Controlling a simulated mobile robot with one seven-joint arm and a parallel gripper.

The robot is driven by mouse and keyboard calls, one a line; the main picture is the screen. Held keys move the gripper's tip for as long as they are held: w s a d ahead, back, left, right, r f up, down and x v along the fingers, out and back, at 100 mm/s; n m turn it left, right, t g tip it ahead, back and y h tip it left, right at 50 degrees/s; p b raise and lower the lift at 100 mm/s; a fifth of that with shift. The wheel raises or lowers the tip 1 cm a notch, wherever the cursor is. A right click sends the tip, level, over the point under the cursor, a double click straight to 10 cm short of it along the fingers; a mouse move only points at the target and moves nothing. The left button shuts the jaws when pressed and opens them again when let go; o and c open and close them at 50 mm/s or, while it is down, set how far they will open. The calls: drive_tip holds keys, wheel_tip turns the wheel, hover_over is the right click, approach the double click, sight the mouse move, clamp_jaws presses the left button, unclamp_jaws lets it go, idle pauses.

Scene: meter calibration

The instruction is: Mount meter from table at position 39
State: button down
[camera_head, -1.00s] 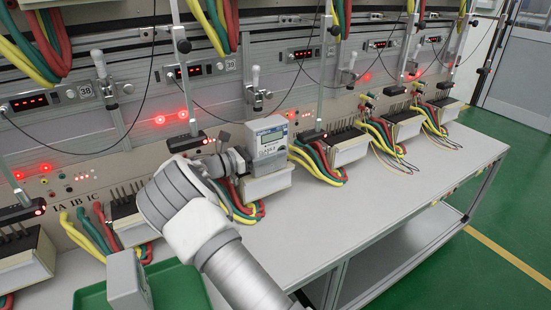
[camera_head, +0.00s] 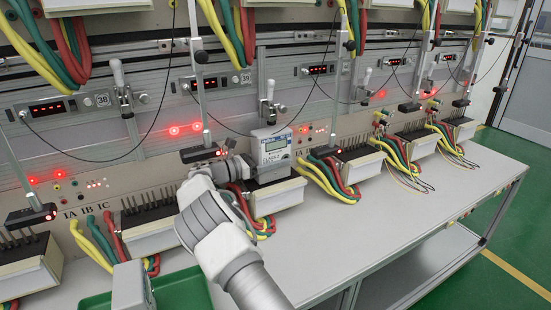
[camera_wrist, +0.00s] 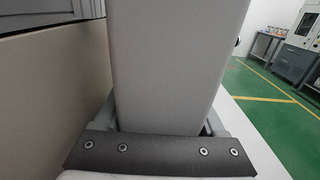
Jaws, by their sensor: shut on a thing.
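My gripper (camera_head: 240,168) is shut on a light grey meter (camera_head: 271,152) with a small display. The meter is upright at the station labelled 39 (camera_head: 246,78), just above a white-fronted terminal block (camera_head: 277,198). I cannot tell whether its underside touches the block. In the wrist view the grey side of the meter (camera_wrist: 175,65) fills the middle, between the jaws. A second grey meter (camera_head: 130,288) stands in a green tray (camera_head: 180,289) at the bottom left of the head view.
Neighbouring terminal blocks with yellow, green and red cables (camera_head: 320,178) line the bench on both sides. Hanging black cords and vertical rods (camera_head: 200,75) stand close around the station. The table's front right surface (camera_head: 400,220) is clear.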

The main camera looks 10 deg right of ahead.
drive_tip(key=shift+c, duration=0.6)
unclamp_jaws()
drive_tip(key=shift+o, duration=0.6)
drive_tip(key=p+v, duration=0.3)
drive_tip(key=v, duration=1.4)
drive_tip(key=shift+a, duration=0.2)
